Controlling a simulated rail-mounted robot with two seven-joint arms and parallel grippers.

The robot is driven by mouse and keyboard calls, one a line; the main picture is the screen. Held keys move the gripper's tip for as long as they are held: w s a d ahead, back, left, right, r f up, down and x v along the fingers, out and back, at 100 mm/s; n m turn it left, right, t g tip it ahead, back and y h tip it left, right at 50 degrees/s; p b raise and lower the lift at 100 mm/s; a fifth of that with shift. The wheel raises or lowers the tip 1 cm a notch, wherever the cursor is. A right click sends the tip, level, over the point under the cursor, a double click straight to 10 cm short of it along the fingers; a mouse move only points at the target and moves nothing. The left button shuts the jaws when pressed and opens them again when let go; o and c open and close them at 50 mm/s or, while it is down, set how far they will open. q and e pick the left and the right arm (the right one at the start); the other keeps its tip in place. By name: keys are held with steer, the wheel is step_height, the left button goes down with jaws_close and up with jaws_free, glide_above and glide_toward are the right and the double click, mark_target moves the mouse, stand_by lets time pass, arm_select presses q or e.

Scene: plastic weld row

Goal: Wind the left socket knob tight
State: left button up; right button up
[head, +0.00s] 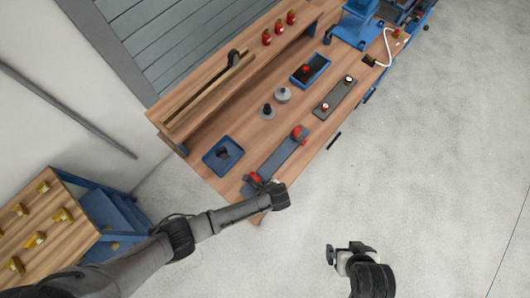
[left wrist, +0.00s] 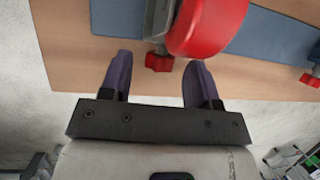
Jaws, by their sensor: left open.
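A long blue-grey plate (head: 278,157) lies along the front of the wooden bench. It has a red socket fitting at each end. In the left wrist view the left fitting is a large red cylinder (left wrist: 208,26) on a grey bracket, with a small red lobed knob (left wrist: 159,62) below it. My left gripper (left wrist: 157,72) is open, and the knob sits between its fingertips without visible contact. In the head view my left gripper (head: 265,184) covers much of this fitting. My right gripper (head: 349,249) hangs over the floor, away from the bench; its jaw opening is unclear.
The right fitting (head: 299,132) has its own red knob (left wrist: 309,79). A blue tray (head: 208,163) with a dark item lies behind the plate. Grey round parts (head: 283,95) and a second plate (head: 347,92) stand further along. Floor in front is mostly clear.

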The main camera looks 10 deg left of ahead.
arm_select(q)
steer(key=shift+w+a+f, duration=0.15)
steer(key=shift+f, duration=0.4)
steer(key=c, duration=0.9)
steer(key=shift+w+r+g+y+p, duration=0.15)
steer(key=shift+g+y+p, duration=0.25)
steer(key=shift+g+p, duration=0.2)
steer(key=shift+c, duration=0.2)
steer(key=shift+w+f+m+g+y+b, duration=0.1)
steer(key=shift+f+m+g+y+b, duration=0.15)
steer(key=shift+g, duration=0.3)
steer(key=shift+w+f+m+g+y+b, duration=0.15)
steer(key=shift+g+y, duration=0.2)
steer(key=shift+g, duration=0.2)
steer(key=shift+s+r+g+y+b, duration=0.15)
steer(key=shift+g+y+b, duration=0.15)
steer(key=shift+g, duration=0.3)
steer(key=o, duration=0.9)
steer(key=shift+o, duration=0.2)
